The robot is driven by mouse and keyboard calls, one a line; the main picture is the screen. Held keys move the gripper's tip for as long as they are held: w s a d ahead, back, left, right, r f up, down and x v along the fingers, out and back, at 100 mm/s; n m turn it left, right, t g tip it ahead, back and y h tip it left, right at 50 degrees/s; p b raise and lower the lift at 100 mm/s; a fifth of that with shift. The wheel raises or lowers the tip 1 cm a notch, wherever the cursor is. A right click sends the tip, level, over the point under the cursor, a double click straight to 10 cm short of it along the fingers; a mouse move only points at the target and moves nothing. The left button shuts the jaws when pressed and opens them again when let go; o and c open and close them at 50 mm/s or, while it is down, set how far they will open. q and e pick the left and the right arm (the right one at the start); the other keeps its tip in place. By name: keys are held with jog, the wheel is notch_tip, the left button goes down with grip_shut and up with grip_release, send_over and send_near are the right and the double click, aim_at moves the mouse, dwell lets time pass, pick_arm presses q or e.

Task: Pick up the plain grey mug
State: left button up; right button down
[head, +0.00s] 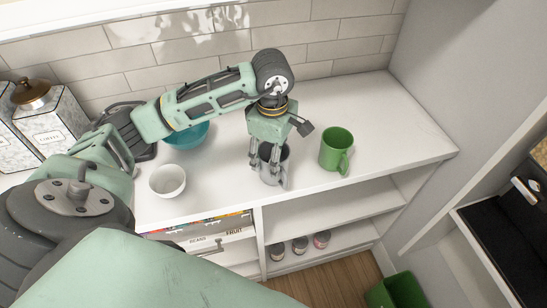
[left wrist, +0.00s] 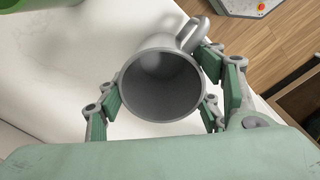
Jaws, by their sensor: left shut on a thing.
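The plain grey mug (head: 270,176) stands near the front edge of the white counter in the head view, partly hidden by my left gripper. My left gripper (head: 267,170) points down from above with its fingers on either side of the mug. In the left wrist view the mug (left wrist: 162,85) shows its empty inside and its handle at the top right. The green fingers of the gripper (left wrist: 165,100) are shut on its sides. I cannot tell whether the mug touches the counter. My right gripper is in neither view.
A green mug (head: 335,150) stands right of the grey mug. The counter's right end (head: 410,135) is clear. Open shelves with several jars lie below.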

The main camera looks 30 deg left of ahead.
pick_arm(q)
jog(key=c, duration=0.6)
jog(key=shift+c, duration=0.2)
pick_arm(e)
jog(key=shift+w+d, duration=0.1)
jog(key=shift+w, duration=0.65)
